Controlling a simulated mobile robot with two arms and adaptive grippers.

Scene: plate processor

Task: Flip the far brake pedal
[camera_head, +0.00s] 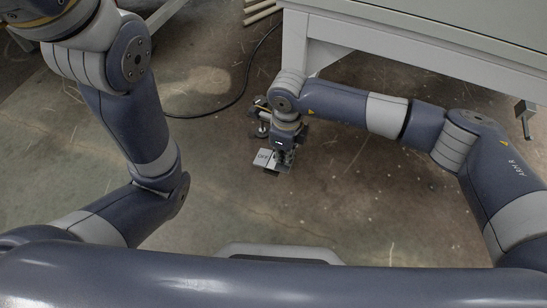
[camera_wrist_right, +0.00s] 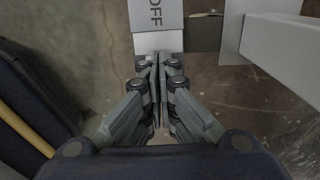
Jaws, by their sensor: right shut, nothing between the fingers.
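A light grey brake pedal plate (camera_head: 263,156) with dark lettering sits low over the floor by the near left leg of the white frame. In the right wrist view the plate (camera_wrist_right: 150,20) reads OFF, and a paler edge strip shows below it. My right gripper (camera_head: 285,160) points down at the right side of the plate. In the right wrist view its fingertips (camera_wrist_right: 158,62) are together, empty, and at the pale edge; whether they touch it I cannot tell. The gripper hides part of the pedal. My left gripper is out of view; only its arm shows.
The white frame (camera_head: 400,35) fills the upper right, and a white leg part (camera_wrist_right: 275,45) stands close right of the fingers. Another foot (camera_head: 525,112) shows at far right. A black cable (camera_head: 215,115) lies on the floor.

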